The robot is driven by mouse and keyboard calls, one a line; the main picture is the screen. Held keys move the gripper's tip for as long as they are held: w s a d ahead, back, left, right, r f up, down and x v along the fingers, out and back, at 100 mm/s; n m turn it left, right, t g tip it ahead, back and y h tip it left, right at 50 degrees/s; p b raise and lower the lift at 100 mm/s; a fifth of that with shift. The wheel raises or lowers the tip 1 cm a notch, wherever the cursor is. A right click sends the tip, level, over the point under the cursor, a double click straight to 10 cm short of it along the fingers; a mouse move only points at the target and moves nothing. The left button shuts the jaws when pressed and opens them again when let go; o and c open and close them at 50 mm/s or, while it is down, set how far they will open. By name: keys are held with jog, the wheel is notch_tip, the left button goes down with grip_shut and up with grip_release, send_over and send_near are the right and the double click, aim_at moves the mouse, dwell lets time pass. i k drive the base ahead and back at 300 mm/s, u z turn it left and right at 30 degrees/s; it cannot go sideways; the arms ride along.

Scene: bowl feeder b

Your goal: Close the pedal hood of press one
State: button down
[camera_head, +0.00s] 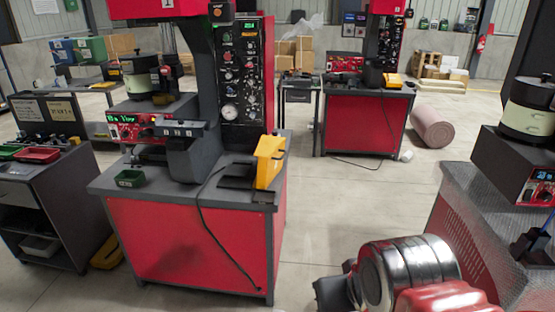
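Press one (190,230) is the red and grey machine left of centre, with a "1" on its red top. Its yellow pedal hood (268,162) stands raised, upright at the right side of the dark tabletop. The black pedal base (236,176) lies open to view just left of the hood, with a black cable hanging down the red front. My gripper (332,293) shows only as a dark shape at the bottom, right of the press and well apart from the hood. My arm hides most of it, so its fingers cannot be made out.
A small green tray (130,178) sits on the press table's left. A dark cart (50,195) stands at left, a bowl feeder bench (480,235) at right. A second press (368,122) and a pink roll (433,128) are behind.

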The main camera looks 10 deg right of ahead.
aim_at(269, 150)
jog(key=i, duration=0.35)
jog(key=k, duration=0.6)
jog(key=u, duration=0.45)
jog(key=i, duration=0.65)
jog(key=u, duration=0.65)
jog(key=i, duration=0.85)
jog(key=z, duration=0.35)
jog(key=i, duration=1)
jog(key=z, duration=0.65)
